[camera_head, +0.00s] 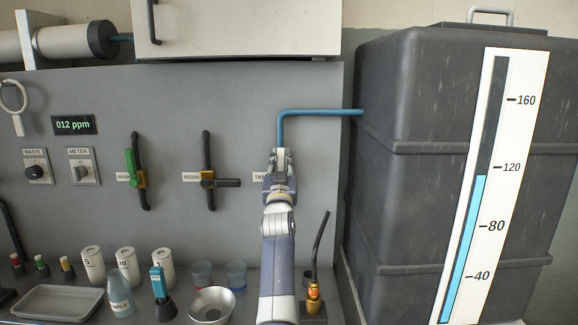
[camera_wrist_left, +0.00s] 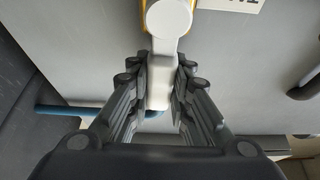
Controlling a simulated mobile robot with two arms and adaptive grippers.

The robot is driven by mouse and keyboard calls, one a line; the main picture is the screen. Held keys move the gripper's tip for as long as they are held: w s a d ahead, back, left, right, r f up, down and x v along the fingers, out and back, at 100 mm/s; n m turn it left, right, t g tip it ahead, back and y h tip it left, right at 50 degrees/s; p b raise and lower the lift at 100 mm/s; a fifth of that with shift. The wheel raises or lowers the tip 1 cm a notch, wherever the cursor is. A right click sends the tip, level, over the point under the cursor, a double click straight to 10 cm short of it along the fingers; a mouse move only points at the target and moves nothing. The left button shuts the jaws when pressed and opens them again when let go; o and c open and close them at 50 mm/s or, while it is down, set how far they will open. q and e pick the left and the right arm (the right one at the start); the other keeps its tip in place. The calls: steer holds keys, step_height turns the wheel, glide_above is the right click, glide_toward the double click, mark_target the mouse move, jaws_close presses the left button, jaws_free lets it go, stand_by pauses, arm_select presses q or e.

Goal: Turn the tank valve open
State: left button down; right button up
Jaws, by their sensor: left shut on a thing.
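The tank valve sits on the grey panel behind my left gripper (camera_head: 279,158), beside a partly covered label (camera_head: 259,176) reading "TA". In the head view my gripper and arm hide the valve. In the left wrist view the white valve handle (camera_wrist_left: 162,72) lies between the fingers of my left gripper (camera_wrist_left: 160,85), which is shut on it. The handle's round white end (camera_wrist_left: 168,16) shows with some yellow behind it. A blue pipe (camera_head: 320,112) runs from above the gripper to the large dark tank (camera_head: 420,90). My right gripper is not in view.
Other valves (camera_head: 137,172) (camera_head: 208,182) are on the panel to the left. The tank gauge (camera_head: 462,250) reads a little under 120. Bottles, canisters (camera_head: 93,266), a metal bowl (camera_head: 212,303) and a tray (camera_head: 57,303) stand below. A black hose (camera_head: 319,243) rises just right of my arm.

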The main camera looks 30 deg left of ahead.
arm_select(q)
steer(key=shift+s+a+f+n, duration=0.1)
steer(key=shift+n, duration=0.3)
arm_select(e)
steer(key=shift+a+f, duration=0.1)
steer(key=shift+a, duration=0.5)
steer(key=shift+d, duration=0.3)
arm_select(q)
steer(key=c, duration=1.4)
jaws_free()
steer(key=shift+c, duration=0.2)
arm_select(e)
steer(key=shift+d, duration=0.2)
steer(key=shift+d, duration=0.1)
arm_select(q)
steer(key=v, duration=1.2)
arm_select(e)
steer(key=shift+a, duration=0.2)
arm_select(q)
steer(key=shift+f, duration=0.1)
